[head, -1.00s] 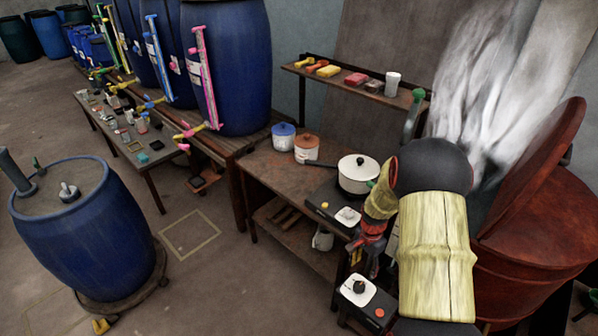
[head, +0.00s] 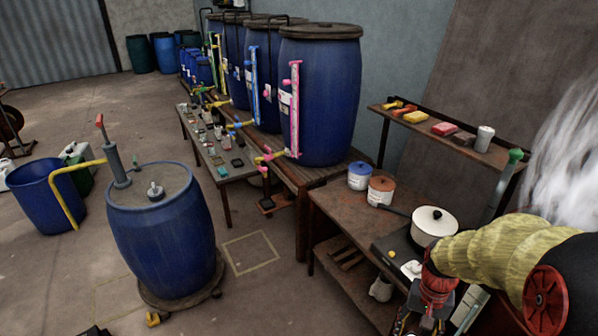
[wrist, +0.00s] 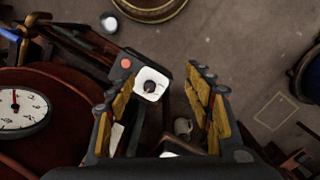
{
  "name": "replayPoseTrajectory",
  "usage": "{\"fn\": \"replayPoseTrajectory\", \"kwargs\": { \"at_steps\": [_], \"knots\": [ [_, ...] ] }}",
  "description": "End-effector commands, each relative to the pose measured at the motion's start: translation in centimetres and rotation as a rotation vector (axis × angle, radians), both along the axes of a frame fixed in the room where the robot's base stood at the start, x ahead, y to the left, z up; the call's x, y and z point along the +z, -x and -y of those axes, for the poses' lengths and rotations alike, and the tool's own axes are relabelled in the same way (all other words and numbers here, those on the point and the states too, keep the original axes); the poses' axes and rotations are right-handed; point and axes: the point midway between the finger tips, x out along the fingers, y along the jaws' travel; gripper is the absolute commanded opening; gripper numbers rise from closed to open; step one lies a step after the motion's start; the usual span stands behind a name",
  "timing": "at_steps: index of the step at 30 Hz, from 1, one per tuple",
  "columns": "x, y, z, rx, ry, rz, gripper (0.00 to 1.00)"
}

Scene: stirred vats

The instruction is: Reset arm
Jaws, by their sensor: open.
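My gripper (wrist: 163,110) is open in the wrist view, with its two yellow-padded fingers spread wide apart and nothing between the pads. Below it and farther away is a control box with a white plate and black knob (wrist: 151,85). In the head view my arm, in a yellow sleeve, reaches in from the right edge over the workbench. The gripper's fingertips are not clearly visible there.
A white pot (head: 433,222) stands on the workbench (head: 337,209) close to my arm. A blue-lidded jar (head: 360,177) and an orange-lidded jar (head: 381,190) stand left of it. A blue barrel (head: 160,235) stands at the left on open floor. Steam (head: 568,150) rises at the right.

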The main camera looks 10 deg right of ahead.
Motion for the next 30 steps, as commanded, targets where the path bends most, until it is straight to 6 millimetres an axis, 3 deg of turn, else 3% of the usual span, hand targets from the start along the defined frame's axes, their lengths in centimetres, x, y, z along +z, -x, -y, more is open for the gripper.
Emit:
{"fn": "replayPoseTrajectory", "kwargs": {
  "at_steps": [1, 6, 18, 22, 30],
  "knots": [
    [2.3, 0.3, -1.4, 0.060, 0.011, 0.035, 0.52],
    [8.4, 2.3, -5.6, 0.246, 0.044, 0.138, 0.52],
    [18.9, 6.4, -13.5, 0.508, 0.135, 0.472, 0.52],
    [21.3, 6.6, -14.8, 0.552, 0.148, 0.553, 0.52],
    [21.6, 6.7, -15.5, 0.579, 0.143, 0.567, 0.52]
  ]
}}
